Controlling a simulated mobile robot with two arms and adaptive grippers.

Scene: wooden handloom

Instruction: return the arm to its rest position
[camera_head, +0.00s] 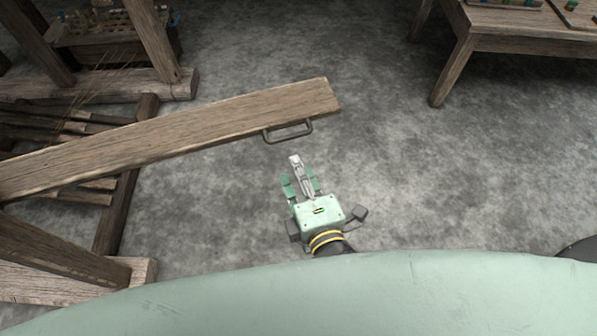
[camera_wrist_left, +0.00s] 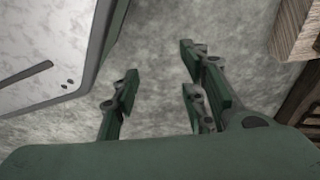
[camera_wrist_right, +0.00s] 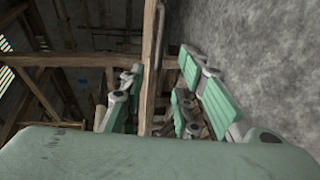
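In the head view my right gripper (camera_head: 301,178) is below the metal handle of a wooden beam, apart from it. Its fingers are spread with nothing between them. The right wrist view also shows these fingers (camera_wrist_right: 158,82) apart and empty, with timber posts behind. My left gripper does not show in the head view. In the left wrist view its fingers (camera_wrist_left: 158,80) are spread and empty above bare floor.
The wooden beam (camera_head: 190,127) with its metal handle (camera_head: 288,133) juts from the loom frame (camera_head: 121,210) at left. A wooden table (camera_head: 520,40) stands at the upper right. The grey floor (camera_head: 440,170) between is clear. Timber (camera_wrist_left: 297,30) shows at the left wrist view's upper right.

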